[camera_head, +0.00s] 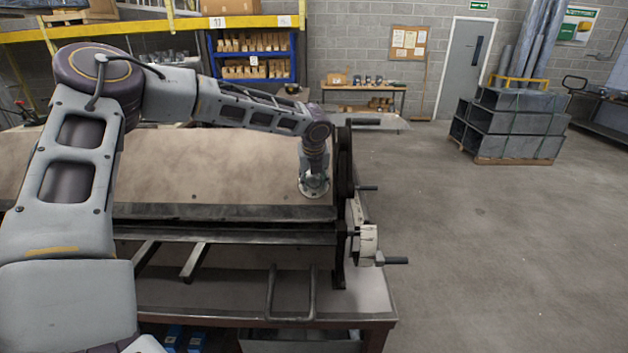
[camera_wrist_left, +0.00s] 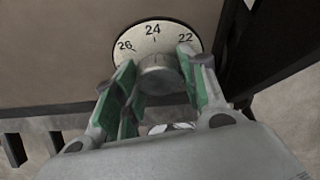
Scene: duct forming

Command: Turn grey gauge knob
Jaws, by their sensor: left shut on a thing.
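The grey gauge knob (camera_wrist_left: 160,74) is a round grey knob in front of a white dial (camera_wrist_left: 152,30) marked 26, 24 and 22, with 24 at the top middle. My left gripper (camera_wrist_left: 158,82) is shut on the knob, with green-padded fingers on either side of it. In the head view my left gripper (camera_head: 314,186) points down at the right end of the forming machine's (camera_head: 230,214) flat bed. The knob cannot be made out there behind the gripper. My right gripper is not in view.
The machine rests on a workbench (camera_head: 350,295). Stacked grey ducts (camera_head: 515,125) sit on a pallet at the back right. The floor right of the bench is clear.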

